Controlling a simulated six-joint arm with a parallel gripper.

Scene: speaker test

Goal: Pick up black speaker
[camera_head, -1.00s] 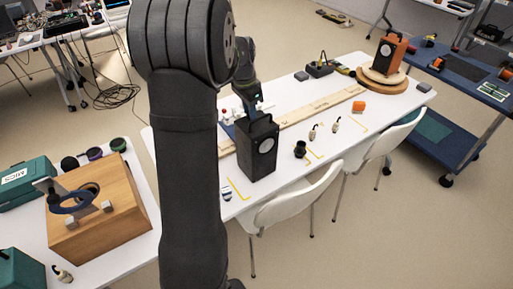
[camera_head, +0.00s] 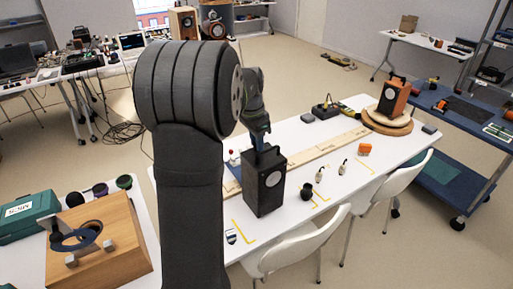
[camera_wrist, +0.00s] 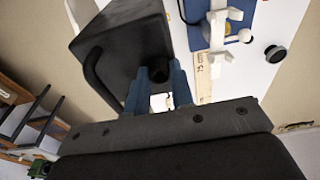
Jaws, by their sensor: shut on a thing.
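The black speaker (camera_head: 265,188), a tall box with a round pale driver on its front, is upright over the white table. It also shows in the wrist view (camera_wrist: 98,48), where its dark handle loop hangs at its left side. My gripper (camera_head: 262,143) is at the top of the speaker, shut on it. In the wrist view its blue fingers (camera_wrist: 160,88) meet the speaker's dark top part. Whether the base is clear of the table is hard to tell.
A black cup (camera_head: 306,191), two small bottles and an orange block (camera_head: 365,149) are right of the speaker. A wooden ruler board (camera_head: 325,148) runs behind it. An orange speaker (camera_head: 394,95) stands on a round wooden stand. White chairs (camera_head: 290,245) line the front edge.

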